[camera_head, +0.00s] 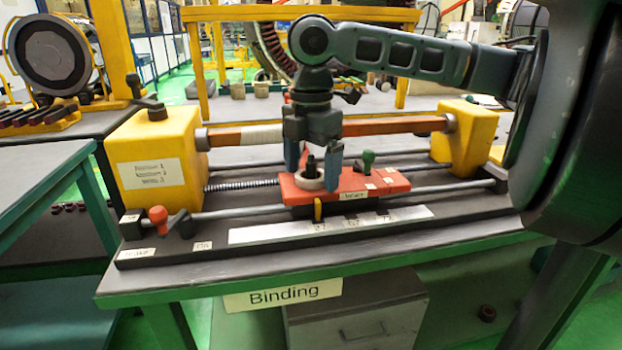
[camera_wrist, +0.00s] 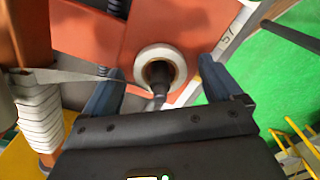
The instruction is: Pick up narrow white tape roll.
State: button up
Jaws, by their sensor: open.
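The narrow white tape roll (camera_head: 309,179) sits on the red carriage (camera_head: 345,184) of the binding bench, around a dark upright peg. In the wrist view the white roll (camera_wrist: 160,66) shows as a ring with the dark peg through its middle. My gripper (camera_head: 313,172) points down over the carriage, with one blue finger on each side of the roll. In the wrist view my gripper (camera_wrist: 158,85) is open, and gaps show between its fingers and the roll. A pale strip of tape (camera_wrist: 70,76) runs left from near the roll toward the wrapped bar.
An orange bar (camera_head: 390,126) with a white wrapped section (camera_head: 262,136) spans two yellow blocks (camera_head: 157,165) behind the carriage, close to my gripper. A green knob (camera_head: 368,158) stands right of the roll. A red-knobbed lever (camera_head: 158,216) is at front left.

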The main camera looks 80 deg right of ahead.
jog(key=c, duration=1.1)
